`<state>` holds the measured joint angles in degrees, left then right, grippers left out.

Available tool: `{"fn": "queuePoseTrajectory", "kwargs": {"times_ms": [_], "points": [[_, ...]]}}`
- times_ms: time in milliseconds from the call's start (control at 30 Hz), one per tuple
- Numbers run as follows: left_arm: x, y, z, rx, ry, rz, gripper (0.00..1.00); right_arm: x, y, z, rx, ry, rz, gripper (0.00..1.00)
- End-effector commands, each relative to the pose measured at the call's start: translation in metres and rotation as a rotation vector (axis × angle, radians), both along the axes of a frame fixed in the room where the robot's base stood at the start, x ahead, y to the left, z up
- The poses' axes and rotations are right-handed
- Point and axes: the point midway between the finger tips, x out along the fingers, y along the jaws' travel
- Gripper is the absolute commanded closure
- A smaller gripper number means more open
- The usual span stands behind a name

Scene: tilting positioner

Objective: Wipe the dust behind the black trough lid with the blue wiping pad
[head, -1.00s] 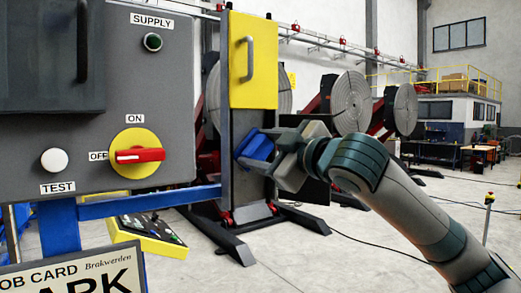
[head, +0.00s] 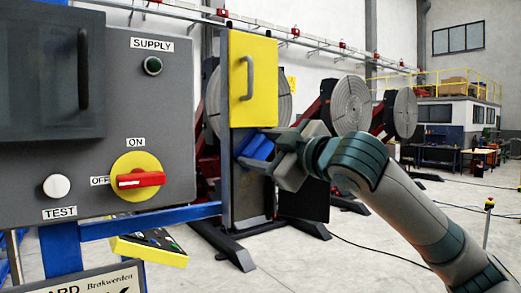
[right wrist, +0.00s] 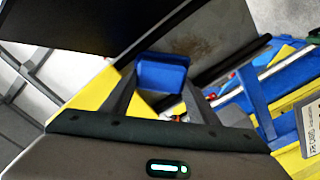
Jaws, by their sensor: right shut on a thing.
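My right gripper (head: 268,152) is shut on the blue wiping pad (head: 255,147), in front of the grey post below the yellow panel. In the right wrist view the pad (right wrist: 161,73) sits between the fingertips of the gripper (right wrist: 165,92). A black panel, apparently the trough lid (head: 312,204), stands open behind and right of the gripper; it fills the upper left of the right wrist view (right wrist: 80,22). Beside it there is a grey surface with a brown dust patch (right wrist: 200,45), just beyond the pad. Whether the pad touches it I cannot tell. My left gripper is out of view.
A yellow panel with a grey handle (head: 266,85) is on the post above the pad. A grey control box (head: 172,100) with a red switch (head: 141,180) stands at the left, on a blue frame (head: 150,219). Open floor lies to the right.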

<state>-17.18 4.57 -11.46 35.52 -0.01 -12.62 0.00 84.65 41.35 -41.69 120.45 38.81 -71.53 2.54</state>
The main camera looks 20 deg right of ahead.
Motion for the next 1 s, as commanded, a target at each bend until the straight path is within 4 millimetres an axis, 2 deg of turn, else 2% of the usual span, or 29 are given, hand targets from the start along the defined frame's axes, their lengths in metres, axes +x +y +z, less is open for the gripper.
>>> {"fn": "queuePoseTrajectory", "kwargs": {"times_ms": [533, 1000], "points": [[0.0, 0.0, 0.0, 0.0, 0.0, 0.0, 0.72, 0.0, 0.0, -0.003, 0.0, 0.001, 0.0, 0.7], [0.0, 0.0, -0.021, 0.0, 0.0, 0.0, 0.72, 0.0, 0.0, -0.035, 0.0, 0.001, 0.0, 0.7]]}}
